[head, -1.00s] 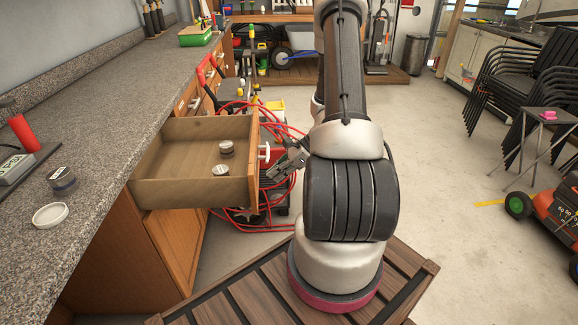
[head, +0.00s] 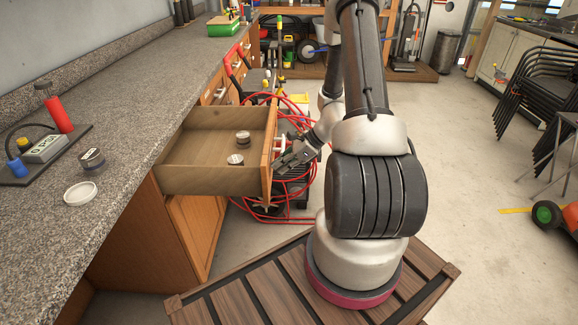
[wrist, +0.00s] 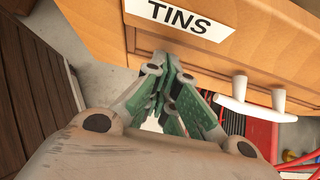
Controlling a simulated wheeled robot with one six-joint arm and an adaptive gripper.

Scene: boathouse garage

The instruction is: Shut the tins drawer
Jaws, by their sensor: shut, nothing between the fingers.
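The tins drawer (head: 215,178) is pulled out from under the workbench, with two small round tins (head: 240,139) inside. In the wrist view its wooden front (wrist: 125,28) carries a white label (wrist: 182,15) reading TINS and a white handle (wrist: 245,105). My gripper (head: 280,163) is at the outer face of the drawer front. In the wrist view my gripper (wrist: 168,85) is shut and empty, its fingertips close to the front below the label and left of the handle. I cannot tell whether they touch it.
The granite worktop (head: 130,120) runs along the left, holding a tin (head: 92,160), a white lid (head: 81,193) and a soldering set (head: 45,148). Red hose (head: 285,210) coils beyond the drawer. Stacked black chairs (head: 540,85) stand at right, with open floor between.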

